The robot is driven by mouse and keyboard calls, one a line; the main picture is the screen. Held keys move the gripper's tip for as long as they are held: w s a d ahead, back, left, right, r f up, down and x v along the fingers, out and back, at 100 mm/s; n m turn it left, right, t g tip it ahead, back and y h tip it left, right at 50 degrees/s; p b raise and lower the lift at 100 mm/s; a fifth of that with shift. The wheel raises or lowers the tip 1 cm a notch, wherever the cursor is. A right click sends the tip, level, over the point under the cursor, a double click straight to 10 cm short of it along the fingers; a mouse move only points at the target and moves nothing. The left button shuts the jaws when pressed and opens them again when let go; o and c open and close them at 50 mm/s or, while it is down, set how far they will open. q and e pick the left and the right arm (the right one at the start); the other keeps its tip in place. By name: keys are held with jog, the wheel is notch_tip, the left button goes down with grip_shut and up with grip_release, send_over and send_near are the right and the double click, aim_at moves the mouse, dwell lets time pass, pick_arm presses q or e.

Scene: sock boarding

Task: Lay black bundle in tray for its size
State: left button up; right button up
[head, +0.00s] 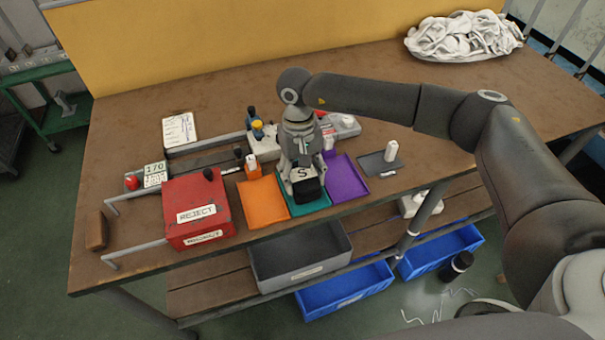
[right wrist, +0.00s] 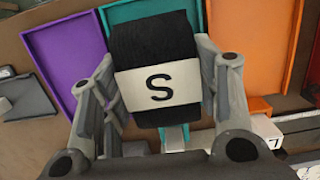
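The black bundle (head: 310,191) carries a white band marked S, which reads clearly in the right wrist view (right wrist: 157,45). My right gripper (head: 303,172) points down over the teal tray (head: 323,203), with its fingers closed on both sides of the bundle. In the right wrist view the fingers (right wrist: 157,75) press against the bundle's sides. The bundle is over the teal tray and hides most of it; I cannot tell whether it touches the tray floor. The orange tray (head: 261,203) and the purple tray (head: 346,180) lie on either side, both empty. My left gripper is not in view.
A red REJECT box (head: 197,207) stands left of the trays. A dark grey mat with a white cylinder (head: 391,151) lies to the right. Behind are grey rails and small fixtures. White fabric (head: 464,36) is heaped at the far right. Grey and blue bins sit below the table.

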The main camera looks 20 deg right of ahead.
jog(key=o, duration=0.4)
jog(key=shift+c, duration=0.2)
jog(key=shift+r, duration=0.1)
jog(key=shift+r+p, duration=0.25)
jog(key=shift+p, duration=0.1)
notch_tip(320, 180, up, 12)
jog(key=w+b, duration=0.1)
jog(key=b, duration=0.1)
jog(key=shift+w+f+b, duration=0.2)
jog(key=shift+w+b, duration=0.2)
jog(key=shift+s+f, duration=0.1)
jog(key=shift+f, duration=0.05)
